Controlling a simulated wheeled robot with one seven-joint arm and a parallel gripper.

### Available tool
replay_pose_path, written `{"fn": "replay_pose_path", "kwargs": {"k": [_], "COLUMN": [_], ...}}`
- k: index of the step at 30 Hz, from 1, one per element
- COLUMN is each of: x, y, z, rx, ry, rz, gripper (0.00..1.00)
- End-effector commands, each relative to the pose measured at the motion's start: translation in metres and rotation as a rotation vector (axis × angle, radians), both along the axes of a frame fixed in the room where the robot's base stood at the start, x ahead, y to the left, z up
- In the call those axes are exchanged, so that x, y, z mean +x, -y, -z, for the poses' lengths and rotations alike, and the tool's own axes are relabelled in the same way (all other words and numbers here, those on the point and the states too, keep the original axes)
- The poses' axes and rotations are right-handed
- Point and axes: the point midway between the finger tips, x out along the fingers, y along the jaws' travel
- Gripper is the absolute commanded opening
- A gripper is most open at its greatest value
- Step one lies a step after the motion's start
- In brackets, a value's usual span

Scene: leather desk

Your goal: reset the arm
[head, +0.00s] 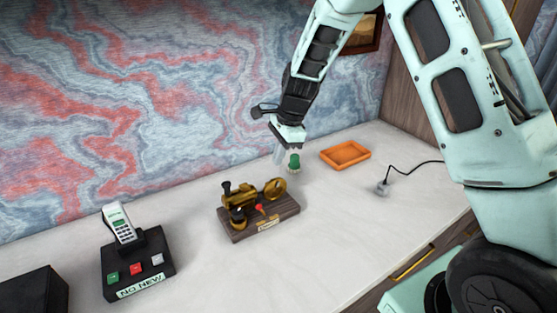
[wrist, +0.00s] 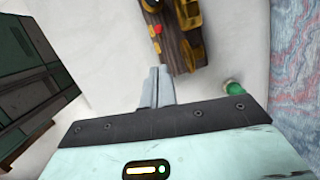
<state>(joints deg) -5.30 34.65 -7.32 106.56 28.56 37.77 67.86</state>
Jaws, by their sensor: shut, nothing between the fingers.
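My arm reaches in from the upper right over the white desk top. My gripper (head: 279,156) points down above the desk, behind the brass device on a wooden base (head: 283,211). In the wrist view its two grey fingers (wrist: 157,88) are together with nothing between them. The same brass device (wrist: 183,45) shows just beyond the fingertips there. A small green-topped object (head: 294,161) is close beside the gripper in the head view; it also shows in the wrist view (wrist: 233,88), right of the fingers and apart from them.
An orange tray (head: 345,154) is at the back right, with a grey plug and black cable (head: 383,188) nearer. A white phone (head: 120,224) stands on a black button dock (head: 139,270) at front left, beside a black box (head: 34,292). A marbled wall rises behind.

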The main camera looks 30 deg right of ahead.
Motion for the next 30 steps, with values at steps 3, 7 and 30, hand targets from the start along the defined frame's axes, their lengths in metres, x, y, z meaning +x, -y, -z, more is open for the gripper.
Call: {"fn": "replay_pose_path", "kwargs": {"k": [3, 7, 30], "x": [0.0, 0.0, -0.288], "y": [0.0, 0.0, -0.151], "z": [0.0, 0.0, -0.088], "rx": [0.0, 0.0, -0.12], "ry": [0.0, 0.0, 0.248], "rz": [0.0, 0.0, -1.868], "gripper": [0.0, 0.0, 0.0]}}
